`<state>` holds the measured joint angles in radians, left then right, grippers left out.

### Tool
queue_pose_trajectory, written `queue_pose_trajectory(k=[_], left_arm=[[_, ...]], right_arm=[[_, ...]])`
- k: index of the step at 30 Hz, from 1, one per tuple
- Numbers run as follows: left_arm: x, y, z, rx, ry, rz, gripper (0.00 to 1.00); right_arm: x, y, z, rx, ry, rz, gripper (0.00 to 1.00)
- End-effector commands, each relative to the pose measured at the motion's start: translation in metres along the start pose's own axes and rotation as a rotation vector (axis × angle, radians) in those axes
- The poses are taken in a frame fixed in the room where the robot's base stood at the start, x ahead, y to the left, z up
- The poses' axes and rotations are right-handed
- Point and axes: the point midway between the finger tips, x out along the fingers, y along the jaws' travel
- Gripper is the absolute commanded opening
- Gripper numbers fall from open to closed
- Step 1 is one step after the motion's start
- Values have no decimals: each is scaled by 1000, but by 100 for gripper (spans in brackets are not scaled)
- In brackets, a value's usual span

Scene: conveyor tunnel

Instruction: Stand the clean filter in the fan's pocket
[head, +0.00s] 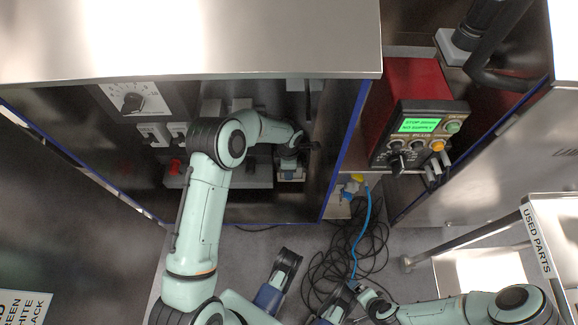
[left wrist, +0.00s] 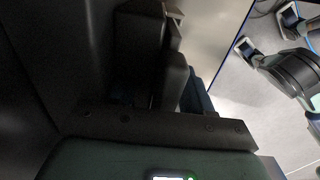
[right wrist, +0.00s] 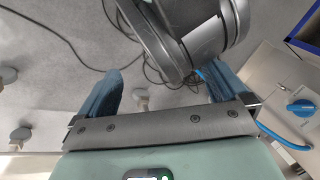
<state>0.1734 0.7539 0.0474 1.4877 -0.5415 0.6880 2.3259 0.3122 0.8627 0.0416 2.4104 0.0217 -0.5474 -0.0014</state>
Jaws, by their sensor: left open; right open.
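I cannot make out the clean filter or the fan's pocket in any view. My left gripper (head: 290,171) is inside the open steel cabinet (head: 345,190), low near its right wall. In the left wrist view its fingers (left wrist: 178,85) are in dark shadow, with dark grey surfaces close by; nothing held can be made out. My right gripper (head: 306,290) is open and empty above the floor in front of the cabinet. In the right wrist view its blue fingers (right wrist: 160,95) are spread wide, with a grey arm joint of mine in front of them.
A red control box (head: 397,105) with a green display stands right of the cabinet. Black cable coils (head: 325,255) and a blue cable (head: 362,235) lie on the floor. A "USED PARTS" trolley (head: 537,240) is at right. A dial panel (head: 135,99) is inside the cabinet.

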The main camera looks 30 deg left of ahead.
Motion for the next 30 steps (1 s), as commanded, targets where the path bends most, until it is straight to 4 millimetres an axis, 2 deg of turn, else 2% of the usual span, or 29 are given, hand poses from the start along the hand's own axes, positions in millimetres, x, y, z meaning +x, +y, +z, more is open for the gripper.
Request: queue_pose_trajectory(k=[1,8,14,17,18,21,24,30], left_arm=[[-1,0,1,1,-1,2,50],[-2,1,2,2,-3,2,50],[-3,1,2,3,-3,3,50],[-3,1,2,3,-3,3,50],[-19,2,3,3,-4,8,50],[-46,1,3,3,-5,8,50],[-70,1,2,3,-4,8,50],[-106,0,2,2,-3,6,50]], right_arm=[[1,6,18,0,-51,11,100],[1,6,17,0,-48,12,100],[2,13,2,11,-7,25,100],[4,27,-17,32,45,52,100],[-2,23,-23,28,67,46,100],[-13,8,-34,11,101,20,100],[-20,2,-35,6,107,12,100],[-28,-1,-20,3,66,8,100]])
